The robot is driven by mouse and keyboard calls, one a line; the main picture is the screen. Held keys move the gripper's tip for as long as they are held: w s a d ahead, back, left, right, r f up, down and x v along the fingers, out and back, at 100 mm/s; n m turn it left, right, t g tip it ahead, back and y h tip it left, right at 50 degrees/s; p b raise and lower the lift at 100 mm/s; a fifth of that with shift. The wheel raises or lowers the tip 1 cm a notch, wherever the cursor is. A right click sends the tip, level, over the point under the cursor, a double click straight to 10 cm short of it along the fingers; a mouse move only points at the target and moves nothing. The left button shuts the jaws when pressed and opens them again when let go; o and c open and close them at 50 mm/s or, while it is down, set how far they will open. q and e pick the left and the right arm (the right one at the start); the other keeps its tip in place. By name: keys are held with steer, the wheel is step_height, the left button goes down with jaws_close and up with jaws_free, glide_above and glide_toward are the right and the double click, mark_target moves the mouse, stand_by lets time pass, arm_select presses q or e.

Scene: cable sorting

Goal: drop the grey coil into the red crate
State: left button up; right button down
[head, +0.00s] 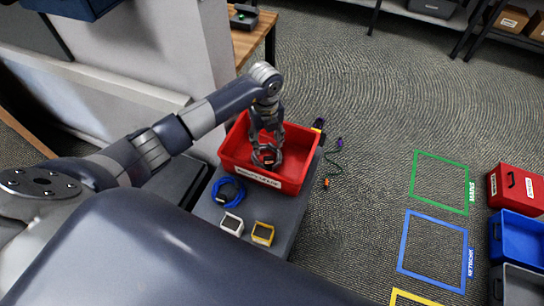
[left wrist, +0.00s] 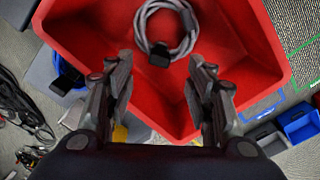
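The red crate (head: 296,181) stands on a grey surface in the middle of the head view, and it fills much of the left wrist view (left wrist: 262,45). The grey coil (left wrist: 165,22) is inside the crate's walls, beyond my fingertips, with a black clip on it. In the head view the coil (head: 267,165) shows partly behind my fingers. My left gripper (head: 266,143) points down over the crate. In the left wrist view its fingers (left wrist: 161,62) are wide apart, with nothing between them. Whether the coil rests on the crate floor is hard to tell. My right gripper is not in view.
A blue coil (head: 228,192), a white item (head: 232,224) and a yellow item (head: 263,233) lie on the grey surface before the crate. A green cable (head: 333,162) lies on the carpet. Other bins, including a red case (head: 516,190), stand far right.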

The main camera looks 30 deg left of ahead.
arm_select(q)
step_height(320, 180, up, 12)
stand_by(0.6)
stand_by(0.5)
